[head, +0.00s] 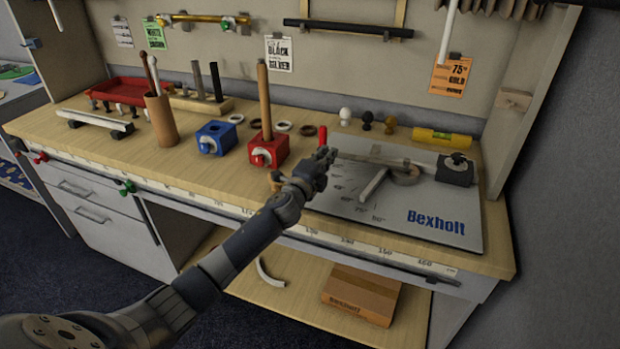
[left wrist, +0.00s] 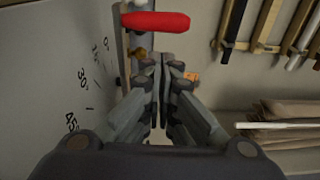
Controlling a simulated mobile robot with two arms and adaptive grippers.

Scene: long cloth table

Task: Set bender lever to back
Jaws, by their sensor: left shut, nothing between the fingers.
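The bender is a grey plate marked Bexholt (head: 435,222) with an angle scale, at the right end of the bench. Its lever (head: 375,157) is a grey bar lying along the back part of the plate, with a red handle (head: 323,135) standing at its left end. In the left wrist view the red handle (left wrist: 155,21) lies across the top, just ahead of the fingertips. My left gripper (head: 324,157) is shut and empty, close to the handle; I cannot tell whether they touch. It partly hides the lever's left end. My right gripper is not in view.
A red block (head: 268,150) with an upright wooden rod and a blue block (head: 215,138) stand left of the plate. A black block (head: 455,169) sits on the plate's right side. A yellow level (head: 441,137) and several small knobs lie behind. Bars hang on the back wall.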

